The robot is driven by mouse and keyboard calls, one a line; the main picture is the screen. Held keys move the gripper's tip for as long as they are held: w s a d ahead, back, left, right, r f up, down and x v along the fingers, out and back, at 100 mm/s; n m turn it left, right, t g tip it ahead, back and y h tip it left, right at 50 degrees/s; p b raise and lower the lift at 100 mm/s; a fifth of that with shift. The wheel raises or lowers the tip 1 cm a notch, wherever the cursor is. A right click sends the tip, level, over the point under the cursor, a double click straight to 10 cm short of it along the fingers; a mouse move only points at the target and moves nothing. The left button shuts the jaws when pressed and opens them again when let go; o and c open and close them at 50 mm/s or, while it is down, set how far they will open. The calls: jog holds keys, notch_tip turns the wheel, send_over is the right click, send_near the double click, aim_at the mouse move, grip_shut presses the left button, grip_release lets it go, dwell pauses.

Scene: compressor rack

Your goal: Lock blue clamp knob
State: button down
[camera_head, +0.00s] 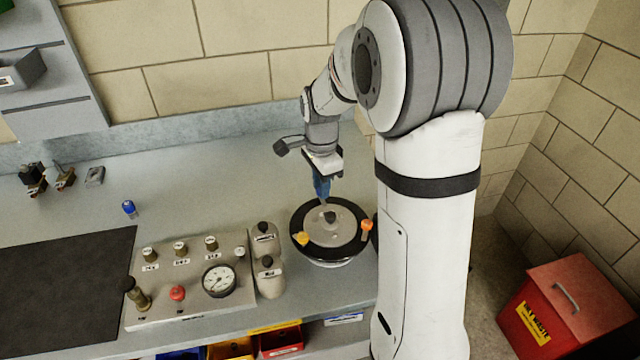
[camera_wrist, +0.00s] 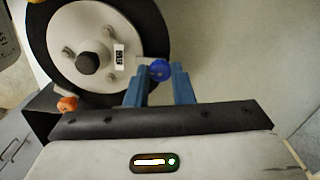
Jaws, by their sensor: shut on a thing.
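The blue clamp knob (camera_wrist: 159,70) sits at the rim of the round black-edged lid (camera_wrist: 155,28). My gripper (camera_head: 322,202) reaches down to the far edge of this lid, which also shows in the head view (camera_head: 300,218). In the wrist view, the blue fingers of my gripper (camera_wrist: 160,78) stand on either side of the blue knob and are shut on it. In the head view, the fingers hide the knob. I cannot tell how far the knob is turned.
A small blue item (camera_head: 129,209) lies farther left. A red bin (camera_head: 560,310) stands right.

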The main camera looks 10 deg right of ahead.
dwell(0.4)
jog(key=c, duration=1.3)
grip_release()
jog(key=shift+o, duration=0.2)
notch_tip(320, 180, up, 8)
jog(key=shift+f, duration=0.1)
jog(key=s+n+t, duration=0.2)
jog(key=s+n, duration=1.3)
jog(key=s, duration=0.6)
jog(key=shift+a+n+t, duration=0.15)
jog(key=shift+n+t, duration=0.15)
jog(key=shift+t, duration=0.1)
